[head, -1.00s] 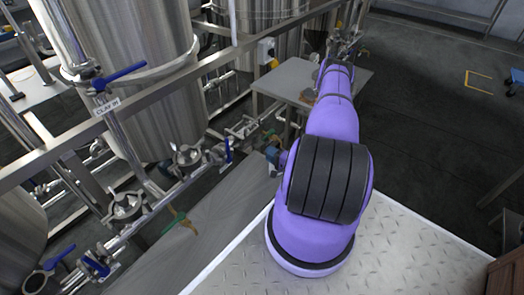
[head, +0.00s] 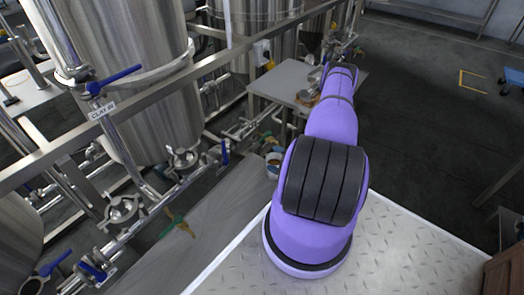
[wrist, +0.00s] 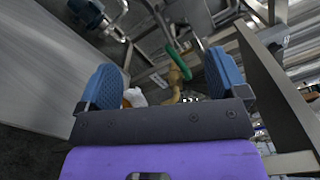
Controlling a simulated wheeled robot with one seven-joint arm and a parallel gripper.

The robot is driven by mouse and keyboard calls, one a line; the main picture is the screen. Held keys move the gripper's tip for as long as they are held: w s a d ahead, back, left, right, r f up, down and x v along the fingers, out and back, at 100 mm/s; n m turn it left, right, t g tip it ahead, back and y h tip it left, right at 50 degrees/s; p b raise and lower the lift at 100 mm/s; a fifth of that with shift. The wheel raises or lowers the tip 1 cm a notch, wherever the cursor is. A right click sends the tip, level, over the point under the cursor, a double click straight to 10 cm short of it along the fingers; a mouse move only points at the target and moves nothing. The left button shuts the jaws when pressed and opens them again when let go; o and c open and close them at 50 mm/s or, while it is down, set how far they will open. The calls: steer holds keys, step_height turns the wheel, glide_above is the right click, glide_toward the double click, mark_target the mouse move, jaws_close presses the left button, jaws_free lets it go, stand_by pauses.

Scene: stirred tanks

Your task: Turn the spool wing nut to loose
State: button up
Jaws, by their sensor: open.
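My gripper (wrist: 162,90) is open in the wrist view, its two blue ribbed fingers apart with nothing held. Beyond the gap is a brass fitting (wrist: 176,74) with a green handle (wrist: 180,62). A steel clamp fitting (wrist: 92,14) shows at the upper left of the wrist view. In the head view, clamps with nuts sit on the pipework: one upper clamp (head: 184,160) and one lower clamp (head: 122,208). I cannot tell which carries the spool wing nut, nor how it is turned. My purple arm hides the gripper in the head view.
Steel tanks (head: 120,60) and frame rails stand at the left. A blue-handled valve (head: 115,80) is beside the "CLAY IN" label. A grey table (head: 285,78) stands behind my arm. A cup-like thing (head: 273,165) is left of my arm.

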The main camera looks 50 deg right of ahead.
mark_target(254, 145)
steer(key=w+m, duration=0.9)
steer(key=m, duration=0.6)
steer(key=shift+w+d, duration=0.3)
steer(key=shift+d, duration=0.05)
steer(key=shift+r, duration=0.1)
steer(key=c, duration=0.9)
steer(key=shift+n, duration=1)
steer(key=shift+c, duration=0.2)
steer(key=o, duration=0.9)
steer(key=shift+o, duration=0.2)
